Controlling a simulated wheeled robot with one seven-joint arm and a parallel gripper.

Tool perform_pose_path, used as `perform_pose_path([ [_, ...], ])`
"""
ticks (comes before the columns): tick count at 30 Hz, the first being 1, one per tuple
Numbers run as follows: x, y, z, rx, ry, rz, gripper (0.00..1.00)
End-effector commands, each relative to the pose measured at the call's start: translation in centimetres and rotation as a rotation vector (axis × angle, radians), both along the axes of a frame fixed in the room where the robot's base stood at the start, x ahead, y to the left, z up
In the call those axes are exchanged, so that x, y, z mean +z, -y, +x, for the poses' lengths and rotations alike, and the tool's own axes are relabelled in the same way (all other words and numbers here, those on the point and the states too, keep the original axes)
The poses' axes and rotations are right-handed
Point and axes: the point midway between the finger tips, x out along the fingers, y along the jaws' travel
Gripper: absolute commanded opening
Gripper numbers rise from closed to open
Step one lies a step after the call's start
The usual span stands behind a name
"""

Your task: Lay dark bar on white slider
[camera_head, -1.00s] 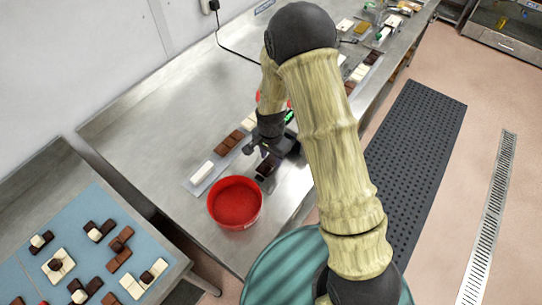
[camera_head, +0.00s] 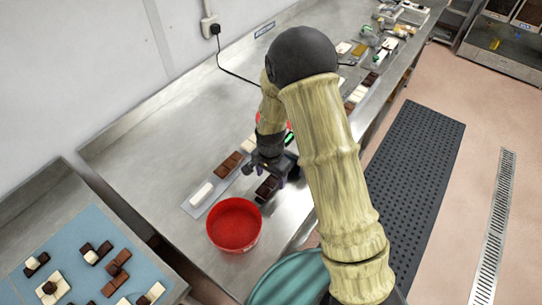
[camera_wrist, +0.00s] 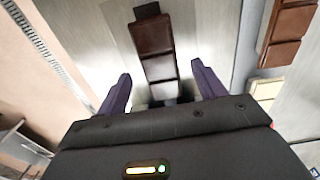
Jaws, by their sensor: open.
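A dark brown segmented bar (camera_head: 266,187) lies on the steel table under my gripper (camera_head: 267,176). In the wrist view the bar (camera_wrist: 158,52) runs lengthwise from between the fingers to the top, with a darker piece at its far end. My gripper (camera_wrist: 160,82) is open, with one finger on each side of the bar's near end and gaps to both. Whether the fingers are down at its height is unclear. A white bar (camera_head: 201,194), possibly the white slider, lies on a pale strip left of my gripper.
A red bowl (camera_head: 234,226) stands close in front of my gripper. Brown bars (camera_head: 228,164) lie in line behind the white one; one (camera_wrist: 290,32) also shows in the wrist view. A blue mat (camera_head: 80,238) with small chocolate pieces lies at lower left. The table's back left is clear.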

Motion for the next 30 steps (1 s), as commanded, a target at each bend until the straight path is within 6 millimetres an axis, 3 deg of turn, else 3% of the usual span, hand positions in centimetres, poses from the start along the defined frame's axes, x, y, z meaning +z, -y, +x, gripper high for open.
perform_pose_path([
  [11, 5.6, -0.1, 0.1, 0.000, 0.007, 0.002, 0.69],
  [24, 13.9, -0.1, 0.1, 0.000, 0.005, 0.002, 0.69],
  [30, 16.1, -0.1, 0.1, 0.000, 0.001, 0.000, 0.69],
])
